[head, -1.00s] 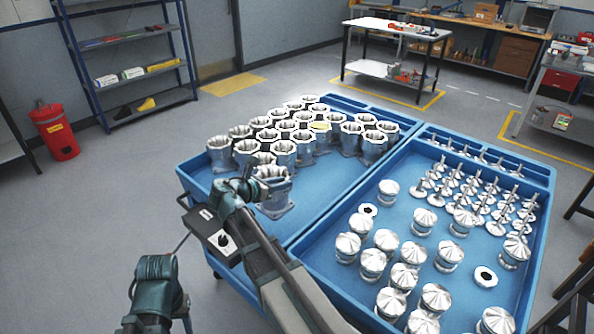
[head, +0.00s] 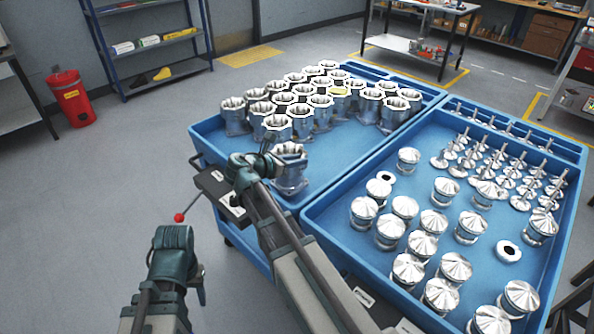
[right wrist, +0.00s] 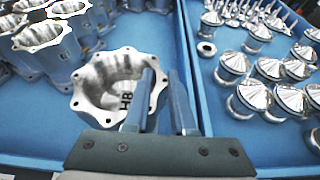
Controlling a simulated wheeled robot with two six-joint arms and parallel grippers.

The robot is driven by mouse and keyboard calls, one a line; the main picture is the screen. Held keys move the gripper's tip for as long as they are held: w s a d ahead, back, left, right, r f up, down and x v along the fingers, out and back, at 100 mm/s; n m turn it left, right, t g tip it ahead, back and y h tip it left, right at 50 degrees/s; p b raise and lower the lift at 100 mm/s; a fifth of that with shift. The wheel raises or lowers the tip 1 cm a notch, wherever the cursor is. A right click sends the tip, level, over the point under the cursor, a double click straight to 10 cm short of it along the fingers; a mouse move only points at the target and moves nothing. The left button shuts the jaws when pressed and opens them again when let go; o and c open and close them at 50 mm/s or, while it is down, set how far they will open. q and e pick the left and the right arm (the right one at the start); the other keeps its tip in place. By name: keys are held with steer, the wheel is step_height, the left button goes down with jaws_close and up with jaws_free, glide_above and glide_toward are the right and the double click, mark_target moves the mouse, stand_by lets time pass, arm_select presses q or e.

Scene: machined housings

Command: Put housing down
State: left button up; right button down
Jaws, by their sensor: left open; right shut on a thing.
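The held housing (head: 290,170) is a silver ring-topped casting, upright over the near part of the left blue tray (head: 330,152). In the right wrist view the housing (right wrist: 98,98) shows its flanged rim, open bore and an "H8" mark. My right gripper (right wrist: 158,95) is shut on its right wall, one finger at the bore and one outside. I cannot tell whether its base touches the tray floor. In the head view my right gripper (head: 262,168) is at its left side. My left gripper (head: 175,238) is open and empty, low at the left, off the tray.
Several standing housings (head: 277,126) fill the tray's far side, one with a yellowish top (head: 342,91). The right tray (head: 330,222) holds domed parts (head: 408,270) and stemmed parts. A red ball (head: 179,217) on a rod stands near my left gripper.

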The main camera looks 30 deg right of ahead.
mark_target(297, 176)
steer(key=shift+f+b, duration=1.15)
steer(key=shift+f, duration=0.45)
steer(key=c, duration=0.8)
jaws_free()
steer(key=shift+o, duration=0.2)
steer(key=shift+r, duration=0.2)
steer(key=p+v, duration=0.5)
steer(key=v, duration=0.6)
steer(key=s+a+f+m+g+y, duration=0.2)
steer(key=s+a+f+m+y, duration=0.3)
steer(key=s+a+m, duration=0.4)
steer(key=s+a+f+m+g+y, duration=0.2)
steer(key=s+a+f+m+y, duration=0.4)
steer(key=s+a+f+m, duration=0.2)
steer(key=shift+s+a+m+g, duration=0.3)
steer(key=shift+s+a+m, duration=0.15)
steer(key=shift+s, duration=0.6)
